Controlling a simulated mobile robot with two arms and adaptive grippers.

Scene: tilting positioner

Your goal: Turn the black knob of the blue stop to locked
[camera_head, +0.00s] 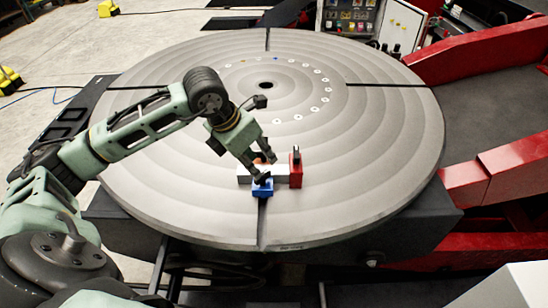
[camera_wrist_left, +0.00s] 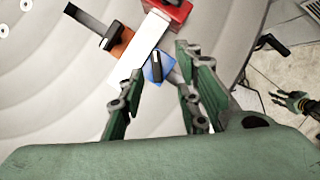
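The blue stop (camera_head: 262,188) sits near the front of the round grey table, at the front of a pale block (camera_head: 245,173). Its black knob (camera_wrist_left: 156,65) shows in the left wrist view on the blue body (camera_wrist_left: 167,66). My left gripper (camera_head: 264,163) reaches down over the stop. Its fingers (camera_wrist_left: 155,80) are apart, one on each side of the knob; I cannot tell whether they touch it. In the head view the gripper largely hides the knob. A small green and black gripper, seemingly my right one (camera_wrist_left: 291,101), shows at the right of the left wrist view, above the floor.
A red stop (camera_head: 296,172) with an upright black knob stands at the block's right end. An orange stop (camera_wrist_left: 122,42) with a black handle is behind the block. Slots cross the table, and its surface is otherwise mostly clear. Red framework (camera_head: 490,60) lies at right.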

